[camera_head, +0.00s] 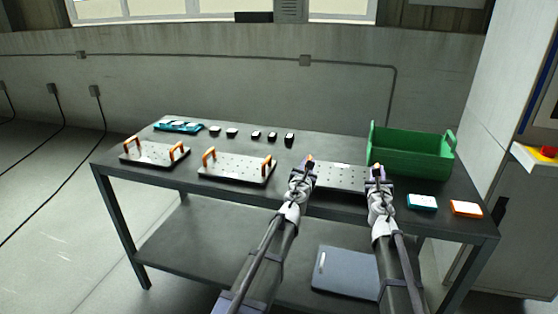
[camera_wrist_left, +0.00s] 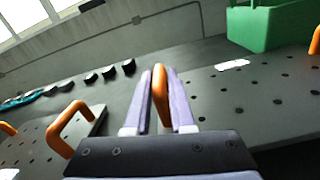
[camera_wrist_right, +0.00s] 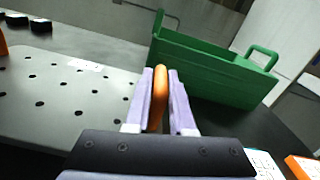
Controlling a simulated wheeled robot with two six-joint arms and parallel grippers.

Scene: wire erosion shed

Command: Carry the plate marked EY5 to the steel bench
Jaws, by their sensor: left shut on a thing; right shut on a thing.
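A grey perforated plate (camera_head: 341,177) with orange handles at both ends is at the right part of the dark table. My left gripper (camera_head: 307,165) is shut on its left handle, and the orange bar shows between the fingers in the left wrist view (camera_wrist_left: 161,95). My right gripper (camera_head: 377,174) is shut on its right handle, also seen in the right wrist view (camera_wrist_right: 159,98). A white label (camera_wrist_left: 232,64) lies on the plate's far side, but its marking is too small to read. I cannot tell whether the plate is clear of the tabletop.
Two similar plates with orange handles, a middle one (camera_head: 237,169) and a left one (camera_head: 154,154), lie on the table (camera_head: 330,150). A green bin (camera_head: 410,155) stands close behind right. Several black blocks, a teal tray (camera_head: 179,126), a teal-edged box (camera_head: 421,203) and an orange-edged box (camera_head: 466,208) lie around.

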